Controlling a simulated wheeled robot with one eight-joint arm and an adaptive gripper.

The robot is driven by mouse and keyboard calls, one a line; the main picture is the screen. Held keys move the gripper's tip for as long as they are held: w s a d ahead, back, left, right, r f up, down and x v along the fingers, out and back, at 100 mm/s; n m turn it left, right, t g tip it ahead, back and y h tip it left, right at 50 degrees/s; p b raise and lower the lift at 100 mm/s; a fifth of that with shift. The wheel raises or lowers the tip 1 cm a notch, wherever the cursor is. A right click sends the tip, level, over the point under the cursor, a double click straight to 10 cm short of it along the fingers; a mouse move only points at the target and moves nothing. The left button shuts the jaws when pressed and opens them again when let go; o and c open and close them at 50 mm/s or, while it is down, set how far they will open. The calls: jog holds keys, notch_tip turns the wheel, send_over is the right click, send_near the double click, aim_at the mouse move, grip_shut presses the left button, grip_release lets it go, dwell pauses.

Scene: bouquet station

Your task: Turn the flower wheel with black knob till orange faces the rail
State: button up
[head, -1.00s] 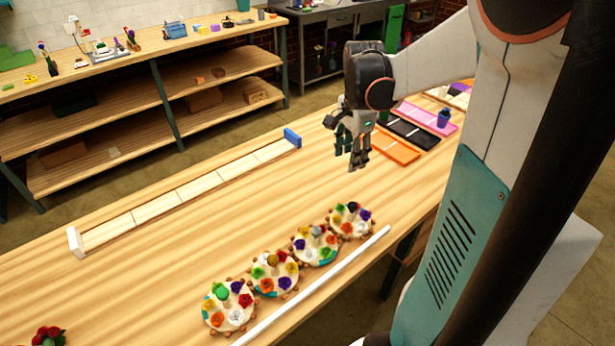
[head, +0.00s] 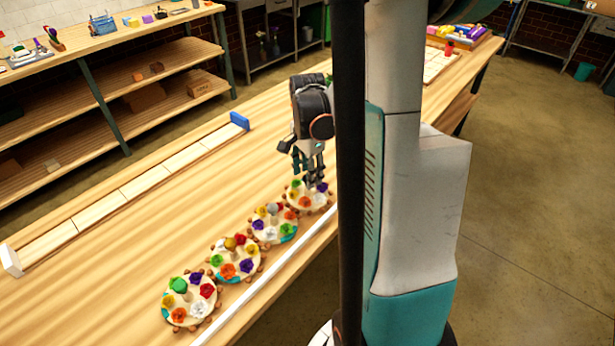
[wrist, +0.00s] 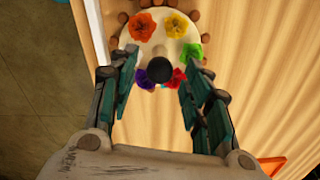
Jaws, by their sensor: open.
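The flower wheel with the black knob is the farthest wheel (head: 296,193) in the row, partly behind my gripper. The white rail (head: 272,277) runs along the table's front edge beside the wheels. My gripper (head: 312,181) is open above the wheel, its fingers either side of the knob and apart from it.
Three more flower wheels stand close in a row: one with a grey knob (head: 272,224), one with a gold knob (head: 236,260) and one with a green knob (head: 190,303). A long pale tray (head: 120,198) with a blue end lies behind them. The table between is clear.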

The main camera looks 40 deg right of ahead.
jog(key=shift+f, duration=0.4)
grip_shut()
jog(key=shift+n, duration=0.5)
jog(key=n, duration=0.4)
jog(key=shift+n, duration=0.4)
jog(key=n, duration=0.6)
